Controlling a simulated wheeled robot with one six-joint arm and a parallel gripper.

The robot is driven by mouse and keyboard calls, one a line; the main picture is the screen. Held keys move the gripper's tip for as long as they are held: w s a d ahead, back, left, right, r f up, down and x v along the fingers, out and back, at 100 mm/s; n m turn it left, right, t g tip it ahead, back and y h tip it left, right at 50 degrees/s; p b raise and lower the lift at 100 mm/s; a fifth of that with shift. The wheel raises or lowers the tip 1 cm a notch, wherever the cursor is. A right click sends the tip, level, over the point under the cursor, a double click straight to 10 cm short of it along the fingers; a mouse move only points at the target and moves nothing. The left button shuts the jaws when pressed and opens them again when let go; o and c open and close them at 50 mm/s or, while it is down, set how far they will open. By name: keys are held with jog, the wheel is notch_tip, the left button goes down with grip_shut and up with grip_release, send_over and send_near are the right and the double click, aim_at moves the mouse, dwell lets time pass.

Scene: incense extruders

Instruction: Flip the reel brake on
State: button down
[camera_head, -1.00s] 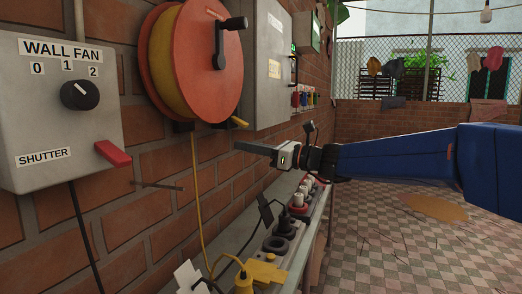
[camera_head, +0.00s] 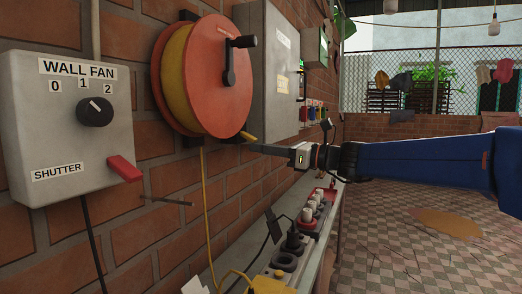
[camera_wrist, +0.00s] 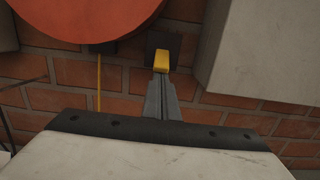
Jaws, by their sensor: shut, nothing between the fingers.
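The orange cable reel (camera_head: 222,75) with a black crank hangs on the brick wall; its lower edge also shows in the wrist view (camera_wrist: 85,15). A small yellow lever (camera_head: 248,136), apparently the reel brake, sticks out at the reel's lower right. In the wrist view the yellow lever (camera_wrist: 162,60) sits on a dark plate, straight ahead of the fingertips. My gripper (camera_head: 259,147) is shut and empty, its tips just below the lever. In the wrist view my gripper's fingers (camera_wrist: 161,82) are together at the lever's near end; whether they touch it I cannot tell.
A wall fan box (camera_head: 70,150) with a knob and a red shutter lever is at the left. A grey cabinet (camera_head: 265,75) is right of the reel. Below, a narrow shelf (camera_head: 318,262) carries power strips with plugs. A yellow cord (camera_head: 206,220) hangs from the reel.

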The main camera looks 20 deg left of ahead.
aim_at(251, 136)
jog(key=shift+d+r+h, duration=0.1)
jog(key=shift+r+h, duration=0.1)
jog(key=shift+h, duration=0.1)
jog(key=shift+d+r+h, duration=0.2)
jog(key=shift+r+h, duration=0.35)
jog(key=shift+h, duration=0.25)
jog(key=shift+d+r+h, duration=0.15)
jog(key=shift+r+h, duration=0.35)
jog(key=shift+h, duration=0.3)
jog(key=r+h, duration=0.1)
jog(key=h, duration=0.1)
jog(key=shift+r+g+h, duration=0.3)
jog(key=shift+r+h, duration=0.1)
jog(key=shift+d+f, duration=0.15)
jog(key=shift+r, duration=0.2)
jog(key=shift+r, duration=0.65)
